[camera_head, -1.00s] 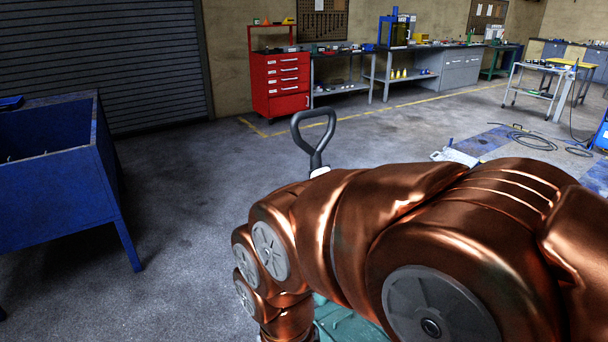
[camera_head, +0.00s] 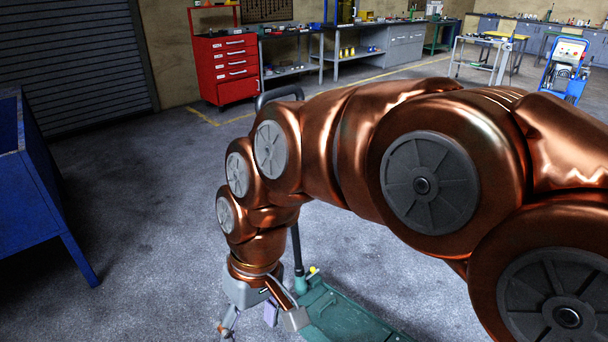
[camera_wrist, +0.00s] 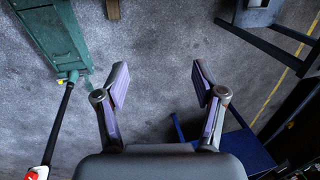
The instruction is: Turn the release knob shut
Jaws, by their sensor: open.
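The green trolley jack (camera_head: 350,315) lies on the floor at the bottom of the head view, partly behind my arm. Its black handle (camera_head: 297,248) rises from its left end and is partly hidden by my arm. In the wrist view, the jack body (camera_wrist: 52,35) is at upper left. The handle shaft (camera_wrist: 58,128) runs down to a red and white part (camera_wrist: 38,173) at the bottom edge.
A blue bin on legs (camera_head: 40,200) stands at the left. A red tool cabinet (camera_head: 225,68) and grey workbenches (camera_head: 390,45) line the back wall. A blue cart (camera_head: 565,68) is at the far right. Grey floor between bin and jack is clear.

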